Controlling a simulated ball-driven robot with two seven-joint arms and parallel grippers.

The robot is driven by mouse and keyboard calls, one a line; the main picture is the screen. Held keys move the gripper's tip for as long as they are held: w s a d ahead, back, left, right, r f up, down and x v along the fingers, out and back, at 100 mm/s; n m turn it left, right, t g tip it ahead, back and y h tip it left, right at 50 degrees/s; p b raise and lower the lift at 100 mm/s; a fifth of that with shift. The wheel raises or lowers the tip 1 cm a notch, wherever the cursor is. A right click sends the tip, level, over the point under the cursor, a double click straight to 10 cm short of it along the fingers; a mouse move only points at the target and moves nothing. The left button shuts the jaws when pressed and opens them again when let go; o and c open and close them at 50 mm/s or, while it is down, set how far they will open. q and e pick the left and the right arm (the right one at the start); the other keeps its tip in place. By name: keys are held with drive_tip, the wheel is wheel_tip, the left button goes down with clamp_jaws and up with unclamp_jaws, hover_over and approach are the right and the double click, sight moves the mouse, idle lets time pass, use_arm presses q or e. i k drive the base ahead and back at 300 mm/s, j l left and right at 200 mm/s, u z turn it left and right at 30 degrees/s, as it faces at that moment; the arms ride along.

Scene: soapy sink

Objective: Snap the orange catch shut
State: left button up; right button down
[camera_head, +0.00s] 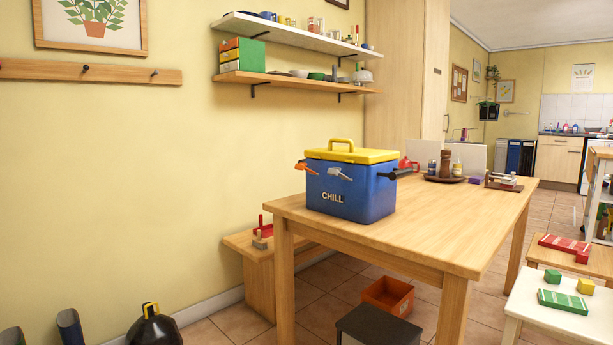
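A blue cooler box (350,195) marked CHILL stands on the near end of the wooden table, with a yellow lid (352,155) and yellow handle on top. The lid lies on the box. The orange catch (307,168) is at the box's left end, near the lid's edge, and sticks outward from the body. A grey catch (341,174) also sticks out, from the front face. A black part (396,174) juts from the right side. The far side of the box is hidden. Neither of my grippers is in view.
The wooden table (440,225) has free room right of the box. A round tray (444,179) with bottles and a brown mill stands farther back. A bench (262,275) is at the table's left, and an orange crate (388,296) is underneath.

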sight(301, 166)
drive_tip(key=i+j+u, duration=0.1)
drive_tip(key=i+u, duration=0.15)
drive_tip(key=i, duration=0.45)
drive_tip(key=i+u, duration=0.25)
drive_tip(key=i, duration=0.45)
drive_tip(key=i+l+u, duration=0.25)
drive_tip(key=i, duration=0.45)
